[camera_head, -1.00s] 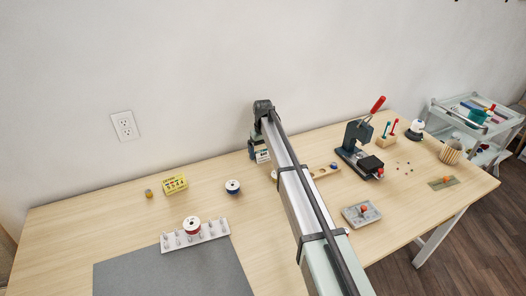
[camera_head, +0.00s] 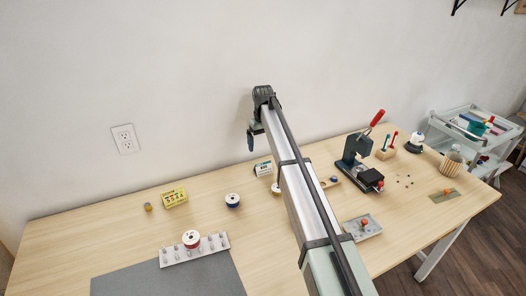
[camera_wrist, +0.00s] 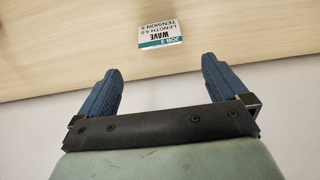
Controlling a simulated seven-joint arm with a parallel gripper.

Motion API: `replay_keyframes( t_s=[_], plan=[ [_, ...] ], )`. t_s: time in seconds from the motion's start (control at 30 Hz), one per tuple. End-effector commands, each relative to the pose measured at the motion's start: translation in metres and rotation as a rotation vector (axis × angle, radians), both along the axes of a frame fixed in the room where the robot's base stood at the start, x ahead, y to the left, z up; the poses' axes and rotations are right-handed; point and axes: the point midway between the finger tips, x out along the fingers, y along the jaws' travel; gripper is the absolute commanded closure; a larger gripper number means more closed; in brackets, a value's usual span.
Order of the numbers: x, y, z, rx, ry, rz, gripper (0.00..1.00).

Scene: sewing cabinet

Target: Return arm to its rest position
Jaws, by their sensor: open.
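My gripper (camera_wrist: 160,68) is open in the wrist view, with its two blue fingers apart and nothing between them. In the head view the gripper (camera_head: 250,141) hangs at the far end of my arm, in front of the wall and above the table's back edge. A white and teal card (camera_wrist: 160,33) reading "JOB 3 WAVE" lies beyond the fingertips, apart from them. The card also shows in the head view (camera_head: 263,168), below the gripper and beside my arm.
My arm hides part of the table's middle. The wall stands close behind.

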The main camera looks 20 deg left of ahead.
Motion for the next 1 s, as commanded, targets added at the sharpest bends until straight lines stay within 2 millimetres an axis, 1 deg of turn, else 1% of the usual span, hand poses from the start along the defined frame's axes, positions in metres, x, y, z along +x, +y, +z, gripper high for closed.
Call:
replay_keyframes(
  t_s=[0.03, 0.2, 0.63, 0.73, 0.77, 0.87, 0.97, 1.0],
  plan=[
    [0.0, 0.0, 0.005, 0.0, 0.0, 0.0, 0.0],
    [0.0, 0.0, 0.011, -0.001, 0.001, 0.0, 0.0],
    [0.0, 0.0, 0.011, 0.0, 0.0, 0.0, 0.0],
    [0.005, -0.005, 0.014, 0.004, -0.011, -0.002, 0.0],
    [0.01, -0.008, 0.016, 0.008, -0.021, -0.003, 0.0],
    [0.033, -0.027, 0.029, 0.028, -0.079, -0.009, 0.0],
    [0.07, -0.06, 0.051, 0.051, -0.173, -0.014, 0.0],
    [0.086, -0.076, 0.061, 0.06, -0.216, -0.016, 0.0]
  ],
)
